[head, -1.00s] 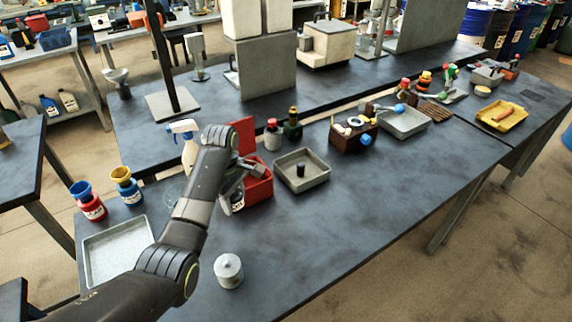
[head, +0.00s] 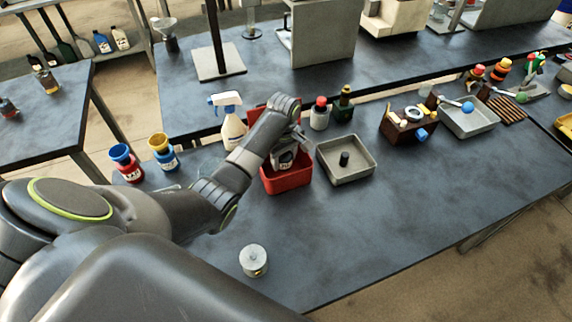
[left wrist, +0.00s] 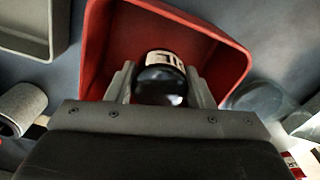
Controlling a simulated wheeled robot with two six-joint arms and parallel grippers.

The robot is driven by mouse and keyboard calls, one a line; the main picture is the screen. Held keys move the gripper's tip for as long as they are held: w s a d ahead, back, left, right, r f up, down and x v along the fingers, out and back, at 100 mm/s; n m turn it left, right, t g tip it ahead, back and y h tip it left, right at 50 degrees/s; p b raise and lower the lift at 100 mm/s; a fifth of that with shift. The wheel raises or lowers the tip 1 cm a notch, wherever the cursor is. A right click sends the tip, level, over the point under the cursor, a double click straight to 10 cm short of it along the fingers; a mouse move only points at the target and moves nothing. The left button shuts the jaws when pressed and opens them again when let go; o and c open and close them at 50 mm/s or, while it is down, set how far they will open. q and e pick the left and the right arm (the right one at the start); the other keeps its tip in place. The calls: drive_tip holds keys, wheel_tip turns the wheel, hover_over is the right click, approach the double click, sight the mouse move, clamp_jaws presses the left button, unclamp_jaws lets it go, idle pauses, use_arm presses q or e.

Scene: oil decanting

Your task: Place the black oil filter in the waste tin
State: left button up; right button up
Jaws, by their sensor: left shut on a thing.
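The black oil filter (head: 284,160), with a white label band, is held by my left gripper (head: 291,148) in the head view. In the left wrist view the filter (left wrist: 160,84) sits between the two fingers. The red open tin (head: 288,185) is around and below the filter. The filter appears at or just inside its opening; I cannot tell whether it touches the floor. The red tin also fills the middle of the left wrist view (left wrist: 118,40). My arm hides part of the tin's back left. My right gripper is out of view.
A grey tray (head: 366,165) with a small dark cylinder stands right of the red tin. A spray bottle (head: 231,125) and two small bottles (head: 319,115) stand behind. Red (head: 127,166) and yellow-blue (head: 163,152) containers are left. A metal can (head: 253,259) stands in front on clear table.

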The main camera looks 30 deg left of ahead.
sight(284, 173)
use_arm(q)
wheel_tip(284, 173, down, 3)
drive_tip(key=shift+w+f, duration=0.15)
drive_tip(key=shift+f, duration=0.5)
drive_tip(key=shift+f, duration=0.2)
drive_tip(key=o, duration=1.1)
drive_tip(key=shift+r, duration=0.2)
wheel_tip(284, 173, up, 12)
drive_tip(key=shift+b, duration=0.8)
